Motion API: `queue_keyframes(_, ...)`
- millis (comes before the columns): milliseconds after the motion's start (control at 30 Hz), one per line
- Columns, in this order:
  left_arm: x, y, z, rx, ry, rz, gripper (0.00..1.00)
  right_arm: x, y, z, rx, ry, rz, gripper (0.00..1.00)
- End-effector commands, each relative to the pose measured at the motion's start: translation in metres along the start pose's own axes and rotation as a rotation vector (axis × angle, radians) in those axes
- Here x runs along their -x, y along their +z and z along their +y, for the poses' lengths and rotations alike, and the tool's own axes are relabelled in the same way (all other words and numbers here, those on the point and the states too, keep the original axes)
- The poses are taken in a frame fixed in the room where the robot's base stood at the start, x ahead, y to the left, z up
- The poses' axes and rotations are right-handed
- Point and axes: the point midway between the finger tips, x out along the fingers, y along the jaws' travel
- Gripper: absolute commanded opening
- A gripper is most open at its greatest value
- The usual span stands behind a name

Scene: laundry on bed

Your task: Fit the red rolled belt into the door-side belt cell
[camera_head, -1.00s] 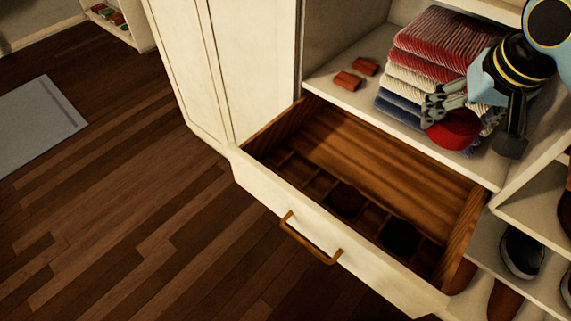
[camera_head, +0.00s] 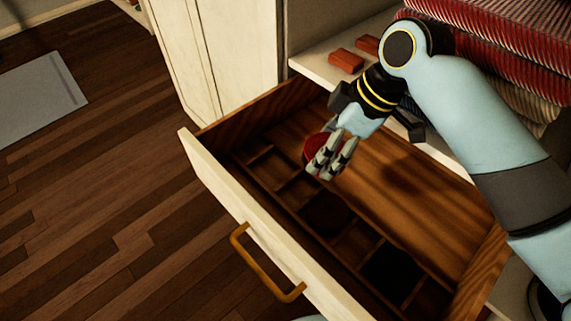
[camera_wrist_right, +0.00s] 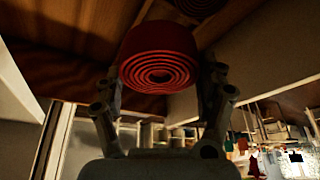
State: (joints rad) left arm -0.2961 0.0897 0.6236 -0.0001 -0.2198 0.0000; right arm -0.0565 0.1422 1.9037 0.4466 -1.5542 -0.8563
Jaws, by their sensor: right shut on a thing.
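The red rolled belt (camera_wrist_right: 158,58) is held between the fingers of my right gripper (camera_wrist_right: 160,85) in the right wrist view, its spiral end facing the camera. In the head view the belt (camera_head: 314,148) is partly hidden behind my right gripper (camera_head: 332,155), which is over the open wooden drawer (camera_head: 410,185). The gripper is above the inner edge of the row of cells. The row of small cells (camera_head: 290,185) runs along the drawer's front. Dark rolled items sit in a middle cell (camera_head: 326,212) and a cell farther right (camera_head: 392,272). My left gripper is out of view.
The drawer front (camera_head: 235,210) has a brass-coloured handle (camera_head: 262,265). Two orange-red blocks (camera_head: 346,61) lie on the shelf (camera_head: 320,72) behind, beside stacked folded clothes (camera_head: 500,45). A cabinet door (camera_head: 240,60) stands at the left.

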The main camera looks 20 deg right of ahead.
Motion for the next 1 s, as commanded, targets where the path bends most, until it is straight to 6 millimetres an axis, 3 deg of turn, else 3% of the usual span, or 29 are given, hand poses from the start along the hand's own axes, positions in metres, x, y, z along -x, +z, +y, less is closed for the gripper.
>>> queue_keyframes(167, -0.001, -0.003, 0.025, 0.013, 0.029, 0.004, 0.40, -0.006, -0.005, 0.001, 0.000, -0.002, 0.003, 0.36)
queue_keyframes(500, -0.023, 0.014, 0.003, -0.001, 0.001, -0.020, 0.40, -0.079, -0.055, 0.018, -0.001, -0.004, 0.002, 0.36)
queue_keyframes(700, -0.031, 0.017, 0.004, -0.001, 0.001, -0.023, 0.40, -0.105, -0.075, 0.025, 0.000, -0.002, 0.000, 0.36)
queue_keyframes(867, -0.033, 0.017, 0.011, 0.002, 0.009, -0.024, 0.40, -0.114, -0.077, 0.026, 0.000, -0.002, -0.001, 0.36)
queue_keyframes(1000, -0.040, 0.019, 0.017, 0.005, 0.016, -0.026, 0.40, -0.133, -0.067, 0.025, 0.000, -0.003, -0.003, 0.36)
